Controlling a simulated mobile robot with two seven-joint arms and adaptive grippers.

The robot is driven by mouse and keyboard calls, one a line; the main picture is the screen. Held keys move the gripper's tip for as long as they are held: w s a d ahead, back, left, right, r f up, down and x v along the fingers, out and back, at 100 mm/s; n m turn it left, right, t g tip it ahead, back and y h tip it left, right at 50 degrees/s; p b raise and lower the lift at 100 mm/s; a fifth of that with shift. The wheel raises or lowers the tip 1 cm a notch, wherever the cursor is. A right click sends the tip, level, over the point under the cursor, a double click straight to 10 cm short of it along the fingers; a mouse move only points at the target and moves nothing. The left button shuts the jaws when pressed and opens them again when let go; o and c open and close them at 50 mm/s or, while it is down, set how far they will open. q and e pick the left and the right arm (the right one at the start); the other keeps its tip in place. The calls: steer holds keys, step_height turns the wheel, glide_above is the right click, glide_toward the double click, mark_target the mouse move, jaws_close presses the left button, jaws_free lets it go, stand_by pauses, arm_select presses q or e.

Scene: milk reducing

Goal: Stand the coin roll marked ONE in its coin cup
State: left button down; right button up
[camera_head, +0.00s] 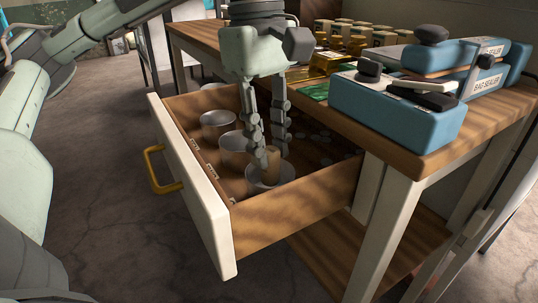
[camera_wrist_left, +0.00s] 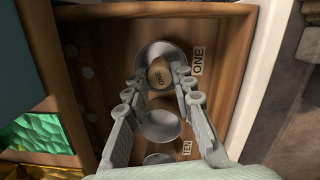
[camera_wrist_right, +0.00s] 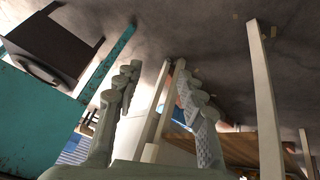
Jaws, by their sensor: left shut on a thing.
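The tan coin roll (camera_head: 272,160) is upright between the fingertips of my left gripper (camera_head: 273,152), which points down into the open drawer. In the left wrist view the roll's top (camera_wrist_left: 160,73) reads ONE. My left gripper (camera_wrist_left: 160,78) is shut on it. The metal coin cup (camera_head: 287,181) at the drawer's near end is under the roll; in the left wrist view this cup (camera_wrist_left: 152,48) lies beside the ONE label (camera_wrist_left: 198,61). The roll's lower end is within the cup's outline; whether it touches the bottom is hidden. My right gripper (camera_wrist_right: 158,75) is open and empty.
Two other metal cups (camera_head: 217,121) (camera_head: 234,145) stand farther back in the drawer (camera_head: 290,207); a TEN label (camera_wrist_left: 187,149) shows. Loose coins lie in the drawer's right part. Blue bag sealers (camera_head: 385,112) and gold stacks (camera_head: 326,62) crowd the tabletop above.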

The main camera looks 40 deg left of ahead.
mark_target(270, 176)
arm_select(q)
step_height(270, 176, down, 2)
steer(key=shift+f, duration=0.1)
arm_select(e)
steer(key=shift+w+a+r+t, duration=0.15)
steer(key=shift+w+a+t, duration=0.2)
steer(key=shift+w, duration=0.1)
steer(key=shift+w+a, duration=0.15)
steer(key=shift+w, duration=0.05)
arm_select(q)
steer(key=shift+f, duration=0.15)
steer(key=c, duration=1.6)
jaws_free()
arm_select(e)
steer(key=shift+w+a+r+t+y, duration=0.4)
steer(key=shift+w+a+r+t, duration=0.1)
steer(key=shift+w+a, duration=0.25)
arm_select(q)
steer(key=shift+o, duration=0.2)
arm_select(e)
steer(key=shift+d, duration=0.15)
